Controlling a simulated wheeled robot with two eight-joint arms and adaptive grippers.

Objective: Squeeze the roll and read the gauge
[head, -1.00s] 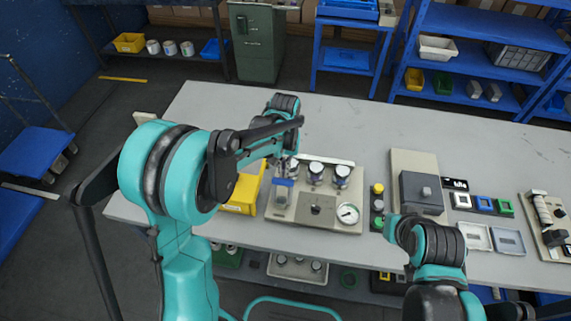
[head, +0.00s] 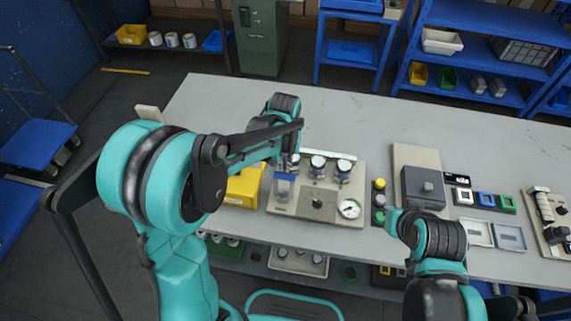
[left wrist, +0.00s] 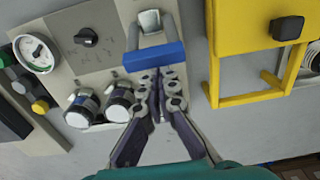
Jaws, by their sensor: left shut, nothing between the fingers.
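A beige panel (head: 330,217) on the grey table carries a round white gauge (head: 349,208), a black knob (head: 317,203) and a blue bar (head: 284,177) on a metal bracket. The gauge also shows in the left wrist view (left wrist: 35,53), with its dial too small to read surely. My right gripper is not visible.
My right arm covers the table's front edge there. The table's back stretch is clear.

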